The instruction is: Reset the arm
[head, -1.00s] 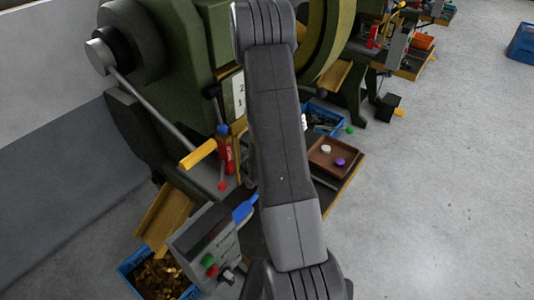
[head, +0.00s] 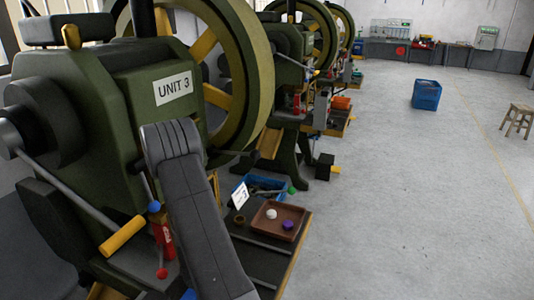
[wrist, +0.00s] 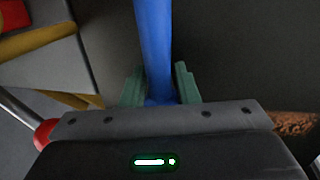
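In the wrist view, the two green fingers of my gripper (wrist: 160,90) flank a long blue bar (wrist: 153,40). They appear to touch it on both sides, and the bar runs out of the top of the picture. Its far end is hidden. In the head view, my grey arm (head: 190,200) stands in front of the green press marked UNIT 3 (head: 115,85). My gripper is out of sight there, below the lower edge.
Right of my arm are a brown tray (head: 262,226) with a white and a purple piece, and a blue bin (head: 265,185). A red part (head: 168,242) and yellow handle (head: 122,236) are close on the left. The floor at right is open, with a blue crate (head: 426,95) farther off.

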